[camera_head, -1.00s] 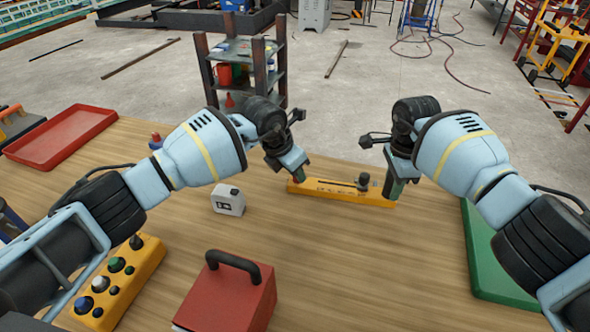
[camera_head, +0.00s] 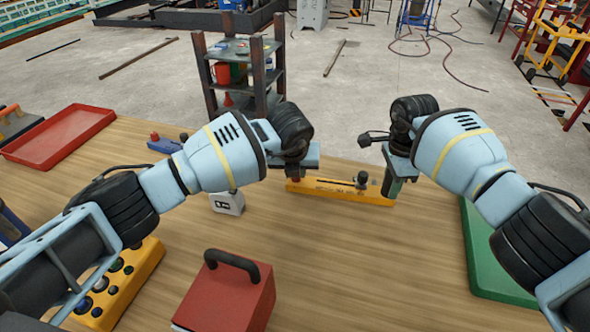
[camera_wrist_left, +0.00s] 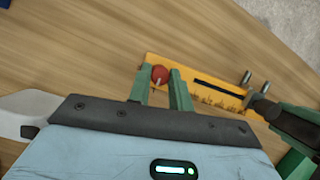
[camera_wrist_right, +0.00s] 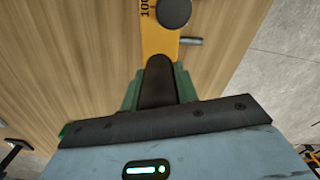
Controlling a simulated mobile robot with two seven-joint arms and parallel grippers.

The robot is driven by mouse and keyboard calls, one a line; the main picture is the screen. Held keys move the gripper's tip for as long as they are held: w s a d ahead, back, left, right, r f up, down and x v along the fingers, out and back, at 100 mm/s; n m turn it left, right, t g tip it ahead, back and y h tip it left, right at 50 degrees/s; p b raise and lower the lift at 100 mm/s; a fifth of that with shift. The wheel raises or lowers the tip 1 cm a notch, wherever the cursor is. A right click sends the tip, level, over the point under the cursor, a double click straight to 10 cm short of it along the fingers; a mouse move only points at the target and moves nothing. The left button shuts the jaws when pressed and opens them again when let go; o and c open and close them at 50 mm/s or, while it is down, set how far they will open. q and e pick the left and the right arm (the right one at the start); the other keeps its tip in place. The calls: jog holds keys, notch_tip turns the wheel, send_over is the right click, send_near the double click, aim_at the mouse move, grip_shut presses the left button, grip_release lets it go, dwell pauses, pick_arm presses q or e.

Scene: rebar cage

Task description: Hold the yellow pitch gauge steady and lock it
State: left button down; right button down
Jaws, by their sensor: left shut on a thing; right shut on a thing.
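The yellow pitch gauge (camera_head: 338,190) lies on the wooden table between my grippers, with a slot, scale marks and a dark round knob (camera_head: 362,179). My left gripper (camera_wrist_left: 162,82) is shut on the red knob (camera_wrist_left: 160,74) at the gauge's left end; this contact is mostly hidden in the head view. My right gripper (camera_head: 392,187) is shut on the dark end grip (camera_wrist_right: 158,80) at the gauge's right end. The right wrist view shows the yellow body (camera_wrist_right: 160,38) running away from that grip.
A red case (camera_head: 228,295) with a black handle is in front. A yellow button box (camera_head: 120,285) is at left, a red tray (camera_head: 60,147) far left, a green tray (camera_head: 485,265) at right. Mid-table is clear.

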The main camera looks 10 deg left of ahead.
pick_arm(q)
jog(key=shift+n, duration=0.4)
jog(key=c, duration=1.3)
grip_release()
jog(key=shift+o, duration=0.2)
jog(key=v, duration=1.2)
jog(key=shift+d, duration=0.2)
jog(key=shift+r, duration=0.1)
pick_arm(e)
jog(key=c, duration=1)
grip_release()
